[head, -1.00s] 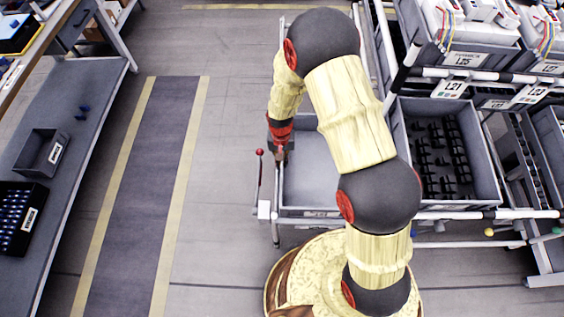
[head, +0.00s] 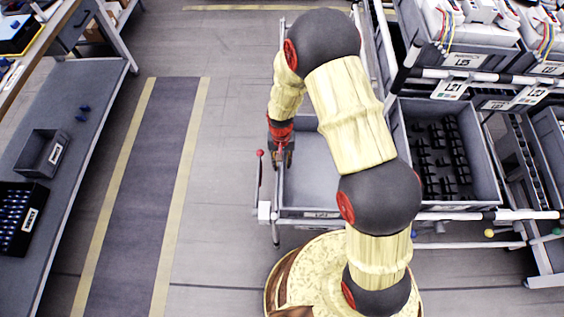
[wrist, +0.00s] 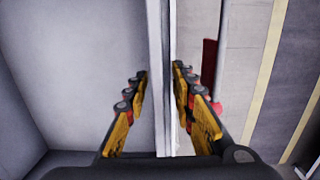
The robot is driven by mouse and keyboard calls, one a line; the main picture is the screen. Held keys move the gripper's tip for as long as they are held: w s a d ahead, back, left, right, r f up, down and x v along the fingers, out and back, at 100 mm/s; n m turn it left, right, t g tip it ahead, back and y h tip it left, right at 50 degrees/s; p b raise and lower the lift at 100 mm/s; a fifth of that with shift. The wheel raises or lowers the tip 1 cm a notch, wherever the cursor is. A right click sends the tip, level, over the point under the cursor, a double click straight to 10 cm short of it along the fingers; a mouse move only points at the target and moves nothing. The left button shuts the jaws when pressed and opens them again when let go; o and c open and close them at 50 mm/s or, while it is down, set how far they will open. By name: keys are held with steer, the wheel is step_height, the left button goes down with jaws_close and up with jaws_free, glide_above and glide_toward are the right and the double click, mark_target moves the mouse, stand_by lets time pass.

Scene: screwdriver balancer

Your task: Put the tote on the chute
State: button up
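An empty grey tote (head: 308,188) sits low in the middle of the head view, partly hidden behind my arm. My gripper (head: 283,160) points down at its left wall. In the wrist view, the tote's pale rim (wrist: 158,100) runs between the two fingers of my gripper (wrist: 160,70). One finger is inside the tote and the other is outside. The fingers are spread around the wall, with a narrow gap visible on each side. I cannot tell for certain which part of the racking is the chute.
A rack at the right holds a grey bin of black parts (head: 441,150) and bins of white parts above. A red-knobbed lever (head: 259,165) stands left of the tote. A workbench (head: 85,100) lines the left. The floor aisle (head: 145,190) between is clear.

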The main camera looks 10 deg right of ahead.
steer(key=r+p, duration=0.1)
steer(key=r, duration=0.3)
steer(key=r+p, duration=0.1)
steer(key=r, duration=0.3)
steer(key=w+r+p, duration=0.1)
steer(key=r, duration=0.3)
steer(key=shift+p, duration=0.3)
steer(key=s+d+r+n+t, duration=0.1)
steer(key=s+d+r+t, duration=0.15)
steer(key=r, duration=0.95)
steer(key=s+d+r+t, duration=0.1)
steer(key=s+d+r, duration=0.2)
steer(key=r, duration=0.9)
steer(key=s+d+r+n+t, duration=0.1)
steer(key=s+d+r+t, duration=0.2)
steer(key=s+r, duration=0.9)
steer(key=s+d, duration=0.1)
steer(key=s, duration=0.3)
steer(key=shift+d+r, duration=0.3)
steer(key=shift+r, duration=0.05)
